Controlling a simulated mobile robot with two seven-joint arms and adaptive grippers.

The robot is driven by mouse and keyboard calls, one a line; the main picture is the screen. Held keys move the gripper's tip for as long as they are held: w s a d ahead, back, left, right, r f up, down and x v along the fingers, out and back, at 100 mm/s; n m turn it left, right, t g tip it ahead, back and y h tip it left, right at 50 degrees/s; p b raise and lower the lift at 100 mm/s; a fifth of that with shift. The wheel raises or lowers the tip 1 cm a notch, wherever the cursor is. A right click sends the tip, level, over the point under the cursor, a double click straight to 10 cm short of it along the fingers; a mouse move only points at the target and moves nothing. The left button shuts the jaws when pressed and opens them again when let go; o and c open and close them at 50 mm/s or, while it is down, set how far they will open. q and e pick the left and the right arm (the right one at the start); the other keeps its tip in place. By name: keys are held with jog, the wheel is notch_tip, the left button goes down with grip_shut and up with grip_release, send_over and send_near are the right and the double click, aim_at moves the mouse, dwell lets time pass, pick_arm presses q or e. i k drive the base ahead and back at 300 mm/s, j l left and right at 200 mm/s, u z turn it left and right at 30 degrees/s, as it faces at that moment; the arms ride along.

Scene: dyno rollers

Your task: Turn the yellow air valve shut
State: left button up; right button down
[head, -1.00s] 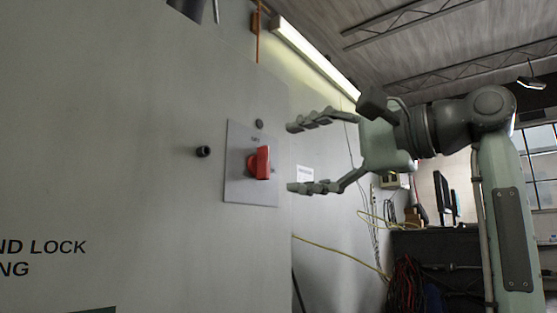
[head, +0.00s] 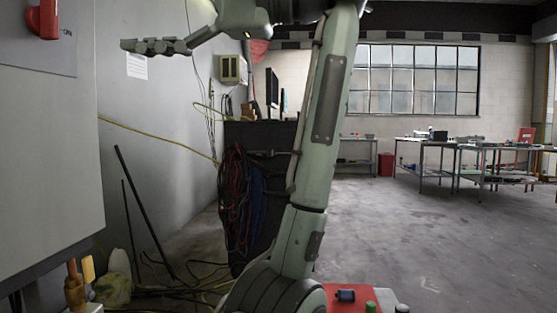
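A small yellow handle (head: 88,269), which looks like the air valve's, shows at the lower left of the head view. It stands beside an orange-brown upright fitting (head: 74,288) below the grey cabinet's bottom edge. The handle is small, and how far it is turned is hard to tell. My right gripper (head: 155,46) is at the upper left, well above the valve and apart from it. My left gripper is not in view.
The grey cabinet (head: 45,170) fills the left side, with a red switch (head: 45,20) on it. Dark rods lean on the wall behind the valve. Cables and a pale lump (head: 112,286) lie near it. Open floor (head: 440,240) spreads to the right.

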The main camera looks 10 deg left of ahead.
aim_at(88, 270)
jog(key=k+l, duration=0.75)
jog(key=k, duration=0.15)
